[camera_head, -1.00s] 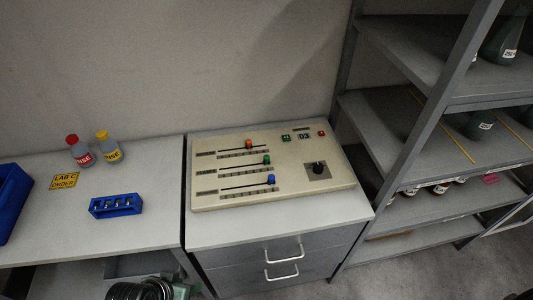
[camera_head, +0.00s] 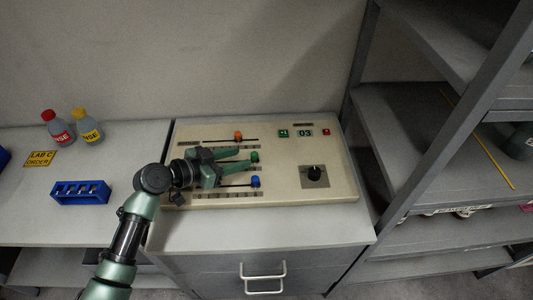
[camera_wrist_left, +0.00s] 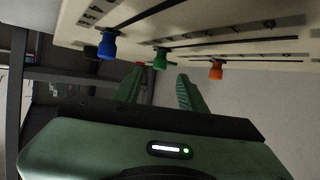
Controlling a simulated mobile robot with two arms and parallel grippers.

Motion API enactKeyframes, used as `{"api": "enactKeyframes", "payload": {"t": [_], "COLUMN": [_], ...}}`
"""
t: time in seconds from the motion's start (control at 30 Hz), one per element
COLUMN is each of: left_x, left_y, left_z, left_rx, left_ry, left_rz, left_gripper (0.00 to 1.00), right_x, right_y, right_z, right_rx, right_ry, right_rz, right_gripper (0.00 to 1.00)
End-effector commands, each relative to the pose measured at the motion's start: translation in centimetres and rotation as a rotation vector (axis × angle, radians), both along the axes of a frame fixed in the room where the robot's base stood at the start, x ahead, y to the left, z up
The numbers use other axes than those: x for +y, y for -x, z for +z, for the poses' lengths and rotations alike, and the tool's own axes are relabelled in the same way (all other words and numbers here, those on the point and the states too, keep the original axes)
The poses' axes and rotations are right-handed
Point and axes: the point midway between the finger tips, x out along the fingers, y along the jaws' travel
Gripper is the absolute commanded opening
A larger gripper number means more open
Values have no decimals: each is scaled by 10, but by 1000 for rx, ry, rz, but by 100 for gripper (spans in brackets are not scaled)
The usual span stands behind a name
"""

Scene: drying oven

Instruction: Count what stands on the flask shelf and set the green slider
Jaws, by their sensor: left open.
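The control panel (camera_head: 290,160) has three slider knobs on the drawer cabinet: orange (camera_head: 238,135), green (camera_head: 254,157) and blue (camera_head: 255,181). My left gripper (camera_head: 243,161) is open over the panel, its fingers pointing right toward the green knob. In the left wrist view the green knob (camera_wrist_left: 160,60) shows just beyond and between the spread fingertips (camera_wrist_left: 160,72); contact cannot be told. The blue knob (camera_wrist_left: 107,46) and orange knob (camera_wrist_left: 216,70) lie to either side. On the shelf rack, one dark flask (camera_head: 519,143) shows, cut off at the right edge.
The panel has a 03 display (camera_head: 305,133) and a black dial (camera_head: 315,172). A blue rack (camera_head: 80,193), a red-capped bottle (camera_head: 58,128) and a yellow-capped bottle (camera_head: 88,127) stand on the left bench. The metal shelf rack (camera_head: 420,150) bounds the right side.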

Motion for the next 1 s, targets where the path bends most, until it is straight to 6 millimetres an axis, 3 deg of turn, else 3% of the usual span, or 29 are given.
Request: {"api": "enactKeyframes", "payload": {"t": [0.3,0.57,0.87,1.0], "left_x": [-37,-55,-57,-56], "left_y": [-25,-39,-40,-40], "left_z": [-14,-26,-28,-28], "left_rx": [2,1,1,1], "left_ry": [4,1,-1,-1], "left_rz": [0,0,0,0], "left_gripper": [41,41,41,8], "right_x": [37,23,17,17], "right_y": [31,22,16,16], "right_z": [12,15,16,16], "right_rx": [39,28,21,20], "right_ry": [-43,-26,-19,-21], "right_rz": [-2,1,-3,-3], "right_gripper": [41,41,41,41]}}
